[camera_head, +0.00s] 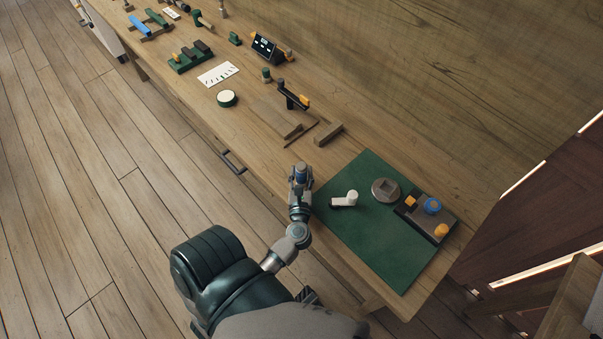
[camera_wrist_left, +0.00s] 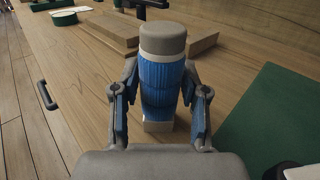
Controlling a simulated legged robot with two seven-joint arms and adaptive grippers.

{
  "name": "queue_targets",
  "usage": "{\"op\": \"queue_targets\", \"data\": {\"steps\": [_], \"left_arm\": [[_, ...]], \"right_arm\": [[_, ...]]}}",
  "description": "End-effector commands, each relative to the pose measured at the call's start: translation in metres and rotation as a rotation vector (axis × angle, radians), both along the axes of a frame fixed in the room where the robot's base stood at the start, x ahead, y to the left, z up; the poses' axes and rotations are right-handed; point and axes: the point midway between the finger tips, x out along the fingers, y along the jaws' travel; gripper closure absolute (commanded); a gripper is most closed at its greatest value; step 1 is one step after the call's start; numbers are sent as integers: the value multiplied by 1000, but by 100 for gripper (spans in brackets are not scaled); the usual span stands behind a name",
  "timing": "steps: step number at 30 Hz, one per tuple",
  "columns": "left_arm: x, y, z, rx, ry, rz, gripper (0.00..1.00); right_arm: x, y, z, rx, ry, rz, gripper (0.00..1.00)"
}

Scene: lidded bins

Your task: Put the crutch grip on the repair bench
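The crutch grip appears to be the blue ribbed cylinder (camera_wrist_left: 162,82) with a grey cap and a pale square foot. It stands upright between the fingers of my left gripper (camera_wrist_left: 160,88), whose tips press against both its sides. In the head view the blue grip (camera_head: 300,171) shows in my left gripper (camera_head: 300,181), at the bench's front edge just left of the green mat (camera_head: 372,245). Whether its foot touches the wood cannot be told. The repair bench (camera_head: 262,178) is a long wooden table. My right gripper is not in view.
On the mat are a white angled piece (camera_head: 345,199), a grey round block (camera_head: 385,190) and a dark tray (camera_head: 417,217) with orange and blue knobs. Wooden blocks (camera_head: 328,133) lie behind the gripper. The mat's front part is clear. A drawer handle (camera_head: 232,162) juts from the front.

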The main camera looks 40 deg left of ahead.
Motion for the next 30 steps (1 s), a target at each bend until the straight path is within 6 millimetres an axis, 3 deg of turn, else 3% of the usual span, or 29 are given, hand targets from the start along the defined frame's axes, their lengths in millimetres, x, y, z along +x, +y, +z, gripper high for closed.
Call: {"op": "queue_targets", "data": {"steps": [13,15,24,30], "left_arm": [[-5,-5,0,-2,2,0,43],[-14,-13,-1,-2,4,0,43],[-63,-59,-3,-3,6,0,43],[-83,-78,0,-1,2,0,43]], "right_arm": [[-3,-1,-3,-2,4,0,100],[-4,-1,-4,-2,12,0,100],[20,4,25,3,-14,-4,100],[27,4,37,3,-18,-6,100]]}}
